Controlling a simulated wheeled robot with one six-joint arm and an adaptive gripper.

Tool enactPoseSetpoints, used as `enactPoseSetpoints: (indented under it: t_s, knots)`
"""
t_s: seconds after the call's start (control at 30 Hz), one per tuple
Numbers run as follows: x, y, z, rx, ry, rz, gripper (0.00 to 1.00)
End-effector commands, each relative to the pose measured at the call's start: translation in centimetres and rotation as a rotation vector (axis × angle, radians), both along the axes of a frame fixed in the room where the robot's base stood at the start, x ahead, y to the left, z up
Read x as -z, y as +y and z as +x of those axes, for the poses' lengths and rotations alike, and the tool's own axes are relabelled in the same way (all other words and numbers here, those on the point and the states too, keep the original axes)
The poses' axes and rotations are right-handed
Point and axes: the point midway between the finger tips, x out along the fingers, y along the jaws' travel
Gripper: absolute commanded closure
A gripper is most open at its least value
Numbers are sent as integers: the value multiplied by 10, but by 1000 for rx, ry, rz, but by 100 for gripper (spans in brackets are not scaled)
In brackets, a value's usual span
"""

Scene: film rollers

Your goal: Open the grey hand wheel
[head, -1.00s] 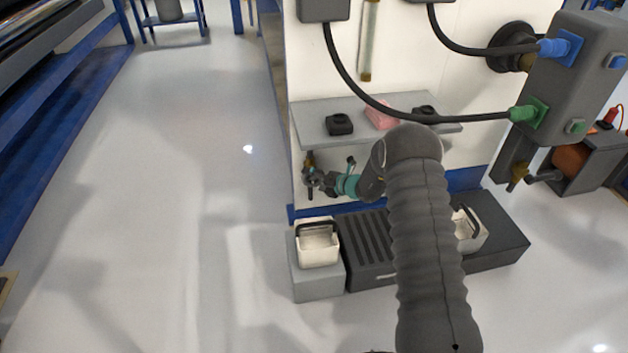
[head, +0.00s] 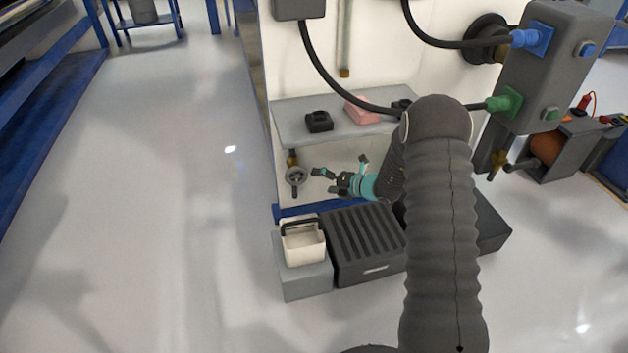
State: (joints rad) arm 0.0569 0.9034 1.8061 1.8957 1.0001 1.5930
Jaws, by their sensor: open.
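The grey hand wheel (head: 297,175) sits on a small brass-coloured valve under the grey shelf, near the left edge of the white panel. My arm hides part of the panel to the right.
Above is the grey shelf (head: 290,124) with a black block (head: 319,121) and a pink block (head: 361,110). Below stand a white bin (head: 303,243) on a grey block and a dark ribbed box (head: 362,243). A black cable (head: 331,75) hangs close above. The floor at left is clear.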

Motion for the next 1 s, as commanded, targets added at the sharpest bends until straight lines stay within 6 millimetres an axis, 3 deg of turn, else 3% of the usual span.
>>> enactPoseSetpoints:
  t_s: [0.6, 0.77, 0.87, 1.0]
  knots:
    - [-2, -5, -3, -2, -3, -2, 0]
    - [-2, -5, -3, -37, -74, -52, 0]
    - [4, -2, -13, -138, -169, -143, 0]
    - [29, 5, -59, -392, -305, -293, 0]
